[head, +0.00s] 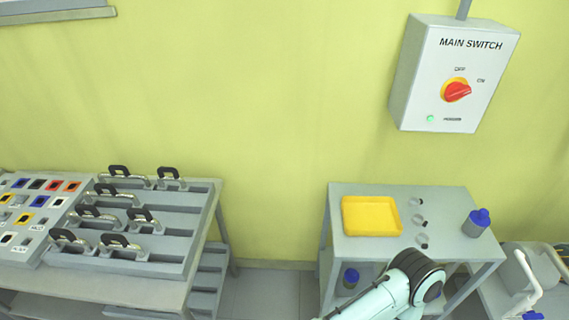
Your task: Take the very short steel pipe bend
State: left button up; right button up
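Several steel pipe bends with black handles lie in a grey slotted rack on the left table. A longer one (125,179) is in the back row, with a short one (168,184) to its right. Another longer one (118,198) lies in the row in front, and a short one (143,225) lies right of the middle. Two more, one on the left (68,247) and one to its right (121,250), are in the front row. I cannot tell for sure which is the very short one. Neither gripper is in view.
A panel (22,250) with coloured square sockets lies left of the rack. A grey cart (350,247) at right carries a yellow tray (372,216), small glass pieces and a blue-capped bottle (476,223). The main switch box (453,75) hangs above. Part of my arm covers the cart's front.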

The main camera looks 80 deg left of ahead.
aim_at(159, 230)
jog(key=u, duration=0.4)
jog(key=i+u, duration=0.1)
jog(key=u, duration=0.3)
jog(key=l+u, duration=0.1)
jog(key=u, duration=0.3)
jog(key=i+u, duration=0.1)
jog(key=u, duration=2.05)
